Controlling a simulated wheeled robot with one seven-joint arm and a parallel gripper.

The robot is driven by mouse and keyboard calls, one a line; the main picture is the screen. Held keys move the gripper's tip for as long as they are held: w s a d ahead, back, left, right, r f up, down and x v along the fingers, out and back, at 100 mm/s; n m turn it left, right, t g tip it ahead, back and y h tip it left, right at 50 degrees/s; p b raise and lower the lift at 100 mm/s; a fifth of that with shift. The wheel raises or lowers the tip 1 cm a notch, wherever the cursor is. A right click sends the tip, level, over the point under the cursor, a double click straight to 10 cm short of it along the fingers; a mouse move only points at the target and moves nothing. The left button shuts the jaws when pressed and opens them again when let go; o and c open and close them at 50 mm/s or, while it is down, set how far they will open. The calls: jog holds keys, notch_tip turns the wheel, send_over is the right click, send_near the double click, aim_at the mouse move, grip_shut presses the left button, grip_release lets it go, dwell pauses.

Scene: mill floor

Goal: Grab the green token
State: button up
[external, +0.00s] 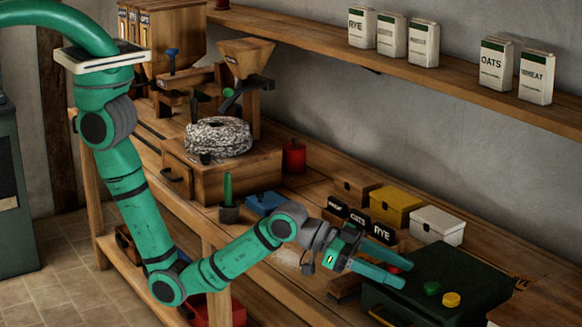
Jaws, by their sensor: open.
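The green token (432,288) is a small disc lying on top of a dark green box (480,278) at the lower right. A yellow token (451,299) lies close beside it, to the right and nearer the camera. My gripper (407,273) is open, its two long green fingers pointing right, with the tips over the box's left part. The green token is a short way to the right of the fingertips, apart from them. A small red thing (393,270) shows between the fingers; it is partly hidden, and I cannot tell whether it is touched.
Behind my gripper stand a yellow box (396,204), a white box (437,226) and small dark labelled blocks, one reading RYE (382,232). A grain mill with a round stone (217,137) stands further left. A shelf (400,68) with labelled packets runs above.

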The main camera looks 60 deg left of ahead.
aim_at(432, 285)
jog(key=shift+d+r+x, duration=0.1)
jog(key=shift+x, duration=1.45)
jog(key=shift+d+r+x, duration=0.1)
jog(key=shift+r+x, duration=0.05)
jog(key=shift+x, duration=1.45)
jog(key=shift+s, duration=0.2)
jog(key=c, duration=1.1)
